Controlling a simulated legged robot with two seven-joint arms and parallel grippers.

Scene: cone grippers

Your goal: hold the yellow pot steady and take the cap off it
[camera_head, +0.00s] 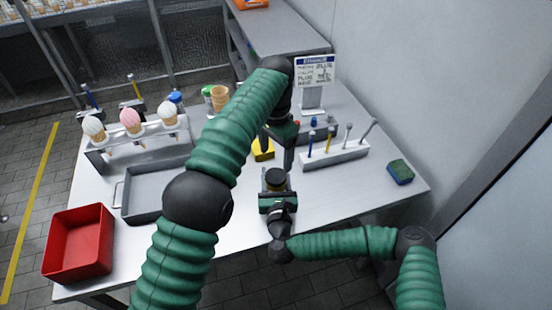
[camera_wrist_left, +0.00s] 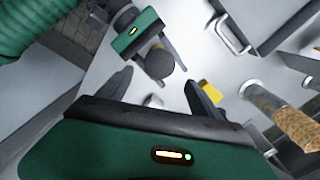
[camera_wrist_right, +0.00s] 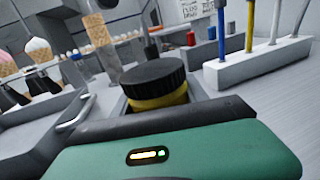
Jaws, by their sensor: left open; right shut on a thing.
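The yellow pot (camera_wrist_right: 158,103) stands between the fingers of my right gripper (camera_head: 276,184), which is shut on it. Its ribbed black cap (camera_wrist_right: 153,75) sits on top in the right wrist view. The cap also shows as a dark disc in the left wrist view (camera_wrist_left: 160,63). Most of the pot's body is hidden by my right gripper. My left gripper (camera_head: 277,148) is open and empty, pointing down, just behind the pot in the head view. In the left wrist view the cap lies beyond its fingers, apart from them.
A yellow object (camera_head: 263,150) lies behind the left gripper. A grey rack (camera_head: 335,157) with upright tools stands right of the pot. A grey tray (camera_head: 143,205), red bin (camera_head: 78,243) and cone rack (camera_head: 140,138) are left. A sponge (camera_head: 400,172) lies right. The table's front right is clear.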

